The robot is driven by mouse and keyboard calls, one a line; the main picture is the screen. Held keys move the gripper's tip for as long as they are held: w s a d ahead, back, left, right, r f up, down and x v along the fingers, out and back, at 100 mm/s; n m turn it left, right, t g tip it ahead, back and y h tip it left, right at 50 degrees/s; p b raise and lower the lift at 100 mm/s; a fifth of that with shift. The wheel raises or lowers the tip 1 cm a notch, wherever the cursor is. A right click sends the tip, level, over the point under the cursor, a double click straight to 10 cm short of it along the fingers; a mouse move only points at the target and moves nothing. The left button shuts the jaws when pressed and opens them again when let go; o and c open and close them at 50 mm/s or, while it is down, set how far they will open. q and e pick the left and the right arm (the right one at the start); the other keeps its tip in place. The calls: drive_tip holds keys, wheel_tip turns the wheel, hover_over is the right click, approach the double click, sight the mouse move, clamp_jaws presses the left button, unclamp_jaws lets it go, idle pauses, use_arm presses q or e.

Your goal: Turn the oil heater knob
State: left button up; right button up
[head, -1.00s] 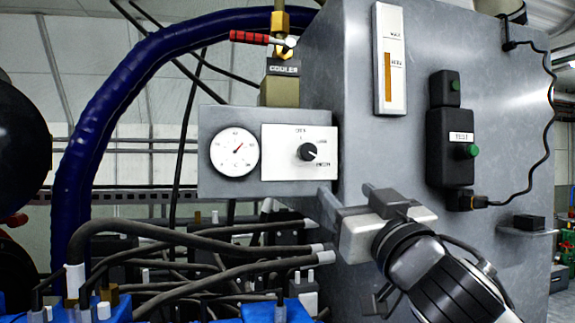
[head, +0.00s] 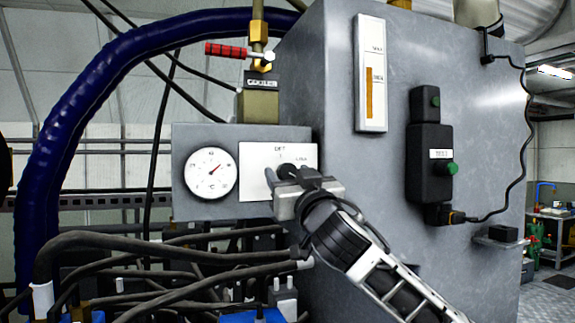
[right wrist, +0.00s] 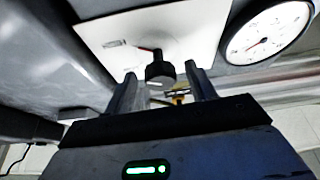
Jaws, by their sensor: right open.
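The oil heater knob (head: 285,169) is a small black dial on a white plate (head: 251,171) fixed to a grey panel. In the head view my right gripper (head: 281,176) is right in front of it and covers its lower part and some of the plate's lettering. In the right wrist view the knob (right wrist: 160,73) shows between the two fingertips of the right gripper (right wrist: 164,78). The fingers are open, with gaps on both sides of the knob. My left gripper is not in view.
A round white gauge (head: 210,173) sits left of the plate. A red-handled valve (head: 227,50) is above it. A black switch box (head: 430,165) with green buttons is on the tank wall at right. Several dark hoses (head: 120,242) run below the panel.

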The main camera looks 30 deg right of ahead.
drive_tip(key=shift+w+d+r, duration=0.1)
drive_tip(key=shift+w+r, duration=0.15)
drive_tip(key=shift+w, duration=0.4)
drive_tip(key=c, duration=1)
